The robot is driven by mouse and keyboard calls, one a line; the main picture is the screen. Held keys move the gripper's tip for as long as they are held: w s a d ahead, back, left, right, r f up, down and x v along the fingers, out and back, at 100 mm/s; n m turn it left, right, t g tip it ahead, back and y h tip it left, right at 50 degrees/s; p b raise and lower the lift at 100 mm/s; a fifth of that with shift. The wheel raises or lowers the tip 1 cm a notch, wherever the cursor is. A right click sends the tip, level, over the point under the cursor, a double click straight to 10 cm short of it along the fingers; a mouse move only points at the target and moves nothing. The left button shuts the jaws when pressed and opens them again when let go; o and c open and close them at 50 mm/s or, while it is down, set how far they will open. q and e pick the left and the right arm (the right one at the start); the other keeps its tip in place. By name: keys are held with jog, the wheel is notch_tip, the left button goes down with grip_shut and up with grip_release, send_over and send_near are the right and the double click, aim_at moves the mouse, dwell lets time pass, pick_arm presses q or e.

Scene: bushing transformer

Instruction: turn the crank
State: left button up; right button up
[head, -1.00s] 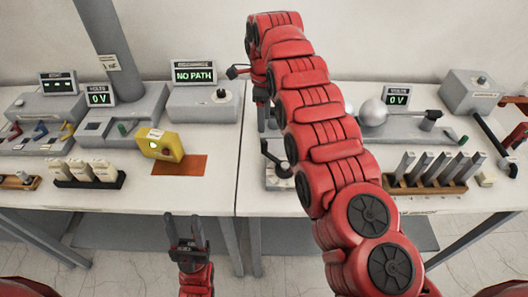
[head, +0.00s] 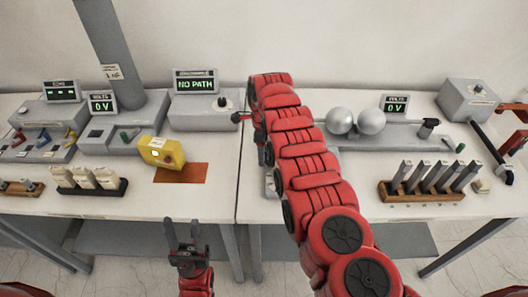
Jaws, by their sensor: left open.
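The crank is mostly hidden behind my right arm. Part of its grey base (head: 270,184) shows left of the arm, near the front of the right table. My right arm reaches over this spot, and its gripper (head: 262,146) points down above the base, largely covered by the red arm links. I cannot tell whether it is open or shut, or whether it touches the crank handle. My left gripper (head: 182,234) is open and empty, in front of the left table's front edge.
Left of the arm are a "NO PATH" display (head: 195,82), a yellow box (head: 161,152) and an orange mat (head: 182,173). Right of it are two grey spheres (head: 371,121) and a wooden rack of bars (head: 425,193). The white tabletop left of the base is clear.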

grip_shut()
dwell(1.3)
